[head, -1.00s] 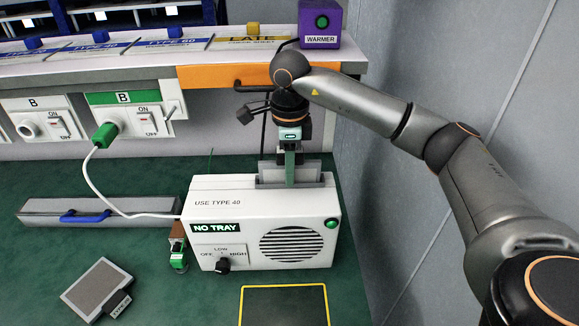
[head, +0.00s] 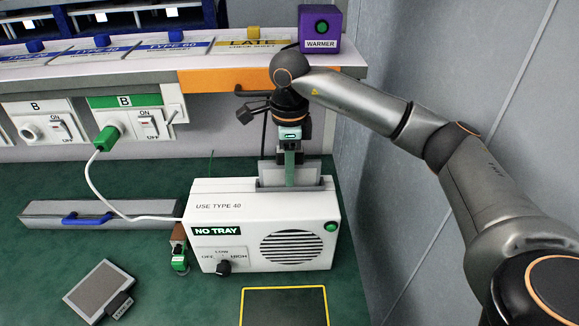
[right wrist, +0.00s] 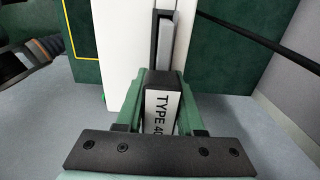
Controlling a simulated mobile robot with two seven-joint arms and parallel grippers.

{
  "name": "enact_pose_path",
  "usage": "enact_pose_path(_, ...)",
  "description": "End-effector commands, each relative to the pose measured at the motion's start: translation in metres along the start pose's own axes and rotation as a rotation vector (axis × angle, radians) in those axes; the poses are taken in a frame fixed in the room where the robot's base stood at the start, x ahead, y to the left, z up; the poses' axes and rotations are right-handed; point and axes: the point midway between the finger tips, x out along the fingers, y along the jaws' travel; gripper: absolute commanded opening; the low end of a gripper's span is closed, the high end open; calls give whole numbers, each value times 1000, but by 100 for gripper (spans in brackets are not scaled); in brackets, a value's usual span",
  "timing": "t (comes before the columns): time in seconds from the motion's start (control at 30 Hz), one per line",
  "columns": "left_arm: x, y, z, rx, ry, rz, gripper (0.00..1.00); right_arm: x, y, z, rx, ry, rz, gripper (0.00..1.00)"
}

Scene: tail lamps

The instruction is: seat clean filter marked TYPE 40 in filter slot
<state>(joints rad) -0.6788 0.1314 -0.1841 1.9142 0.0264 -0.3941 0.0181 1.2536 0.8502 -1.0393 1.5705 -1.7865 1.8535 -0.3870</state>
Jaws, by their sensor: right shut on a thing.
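The white machine (head: 212,215) marked USE TYPE 40 stands on the green surface, its panel showing NO TRAY. The filter slot (head: 258,187) is in its top. A pale grey filter (head: 308,172) stands upright at the slot, its lower edge hidden by the slot rim. My right gripper (head: 290,178) is above the slot, shut on the filter's tab. In the right wrist view the tab (right wrist: 161,108) between the green fingers reads TYPE 40. How deep the filter sits I cannot tell. My left gripper is out of view.
Another grey filter (head: 100,287) with a dark tab lies flat at front left. A yellow-outlined dark square (head: 284,307) is in front of the machine. A grey box with a blue handle (head: 85,217) lies left. A white cable runs to a green plug (head: 107,137).

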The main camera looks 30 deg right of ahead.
Motion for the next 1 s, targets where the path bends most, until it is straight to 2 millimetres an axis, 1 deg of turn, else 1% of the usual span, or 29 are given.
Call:
enact_pose_path(0.37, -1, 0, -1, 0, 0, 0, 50, 1, 0, -1, 1, 0, 0, 0)
enact_pose_path(0.73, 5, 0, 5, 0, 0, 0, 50, 12, 0, -1, 1, 1, 0, 0)
enact_pose_path(1.0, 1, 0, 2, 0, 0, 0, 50, 6, 0, -1, 1, 1, 0, 0)
